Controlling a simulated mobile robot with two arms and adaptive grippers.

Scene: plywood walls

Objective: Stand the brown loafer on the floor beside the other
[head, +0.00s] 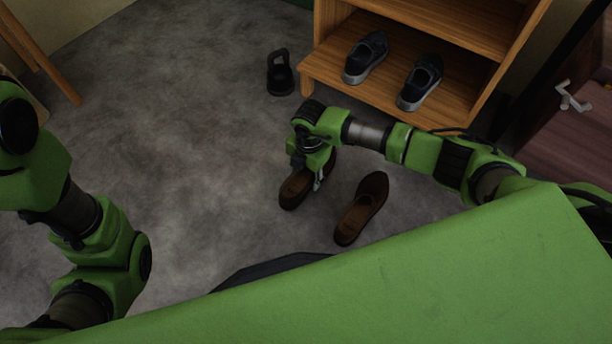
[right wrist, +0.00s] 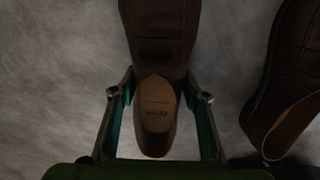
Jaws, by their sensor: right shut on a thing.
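One brown loafer (head: 292,192) is under my right gripper (head: 309,178) in the head view, sole down, with its toe toward the shelf. In the right wrist view the fingers of the right gripper (right wrist: 161,95) are on both sides of this loafer's heel part (right wrist: 154,120), shut on it. The gripper hides part of the shoe. I cannot tell whether its sole touches the floor. The other brown loafer (head: 362,208) stands upright on the floor to the right, apart from it and roughly parallel. It also shows in the right wrist view (right wrist: 295,95). My left gripper is out of view.
A wooden shelf (head: 385,107) with two dark sneakers (head: 366,58) (head: 420,82) on its low board stands behind. A black kettlebell (head: 280,75) is on the floor left of it. A dark reddish cabinet (head: 570,130) is at the right. Grey floor is clear at the left.

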